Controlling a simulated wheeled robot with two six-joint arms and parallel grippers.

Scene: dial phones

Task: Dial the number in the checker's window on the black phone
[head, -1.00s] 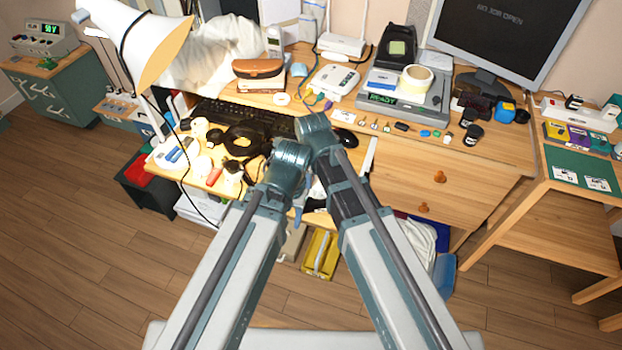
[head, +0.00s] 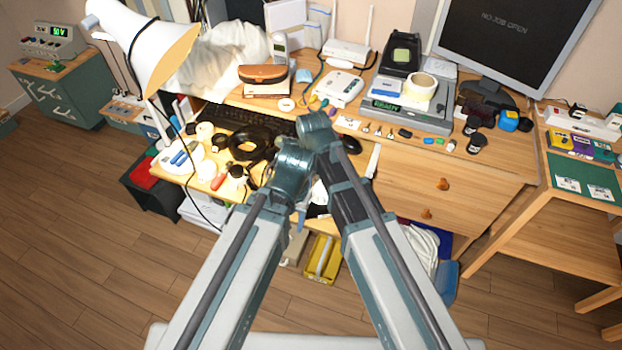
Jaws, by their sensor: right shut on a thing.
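A black device with a small greenish screen, possibly the black phone (head: 400,55), stands at the back of the desk; its keys are too small to make out. A grey box (head: 432,118) in front of it has a green lit window (head: 386,106) that seems to read READY. I cannot tell whether this box is the checker. My two arms reach in from the bottom, with their joints close together before the desk. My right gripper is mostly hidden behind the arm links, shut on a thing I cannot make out. My left gripper is hidden.
A roll of tape (head: 421,86) lies on the grey box. A white device (head: 339,88), a cordless handset (head: 279,45) and a router (head: 346,52) stand left of it. A monitor (head: 505,35) reads NO JOB OPEN. Small parts line the desk's front. A lamp (head: 150,45) overhangs the left.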

